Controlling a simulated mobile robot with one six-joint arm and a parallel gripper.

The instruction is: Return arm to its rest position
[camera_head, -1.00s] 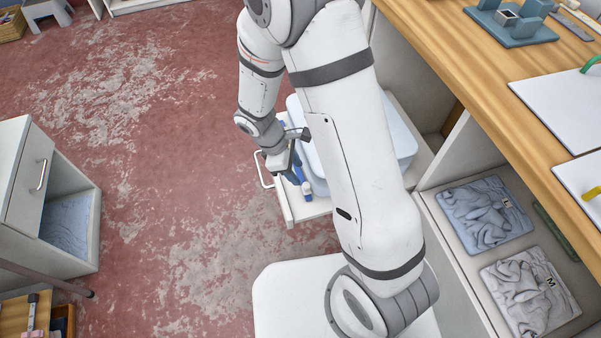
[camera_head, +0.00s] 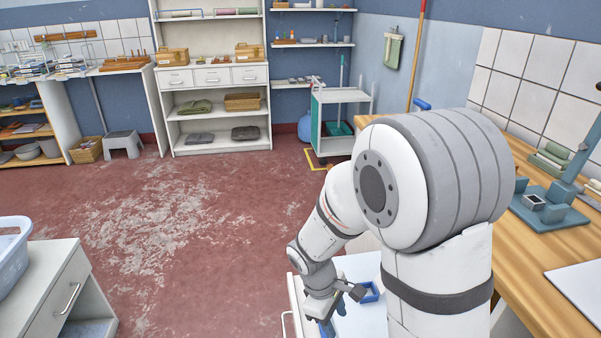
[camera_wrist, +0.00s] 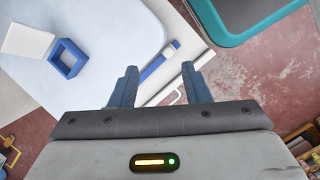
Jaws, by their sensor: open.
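My arm (camera_head: 440,245) is bent at the elbow in the head view, with its forearm hanging down toward the pulled-out white drawer. My gripper (camera_head: 326,328) is at the lower edge of that view, partly cut off. In the wrist view my gripper (camera_wrist: 160,88) has its two blue-grey fingers apart, with nothing held between them. A blue-and-white stick-like item (camera_wrist: 158,62) lies beyond the fingertips, beside a pale blue surface (camera_wrist: 112,35). I cannot tell its exact distance from the fingers.
A small blue open frame or box (camera_wrist: 67,58) and a white card (camera_wrist: 27,40) lie on the pale surface. A wooden counter (camera_head: 530,265) with a blue-grey fixture (camera_head: 548,208) stands close on the right. A white cabinet (camera_head: 60,300) stands at left. Red floor (camera_head: 180,235) between is clear.

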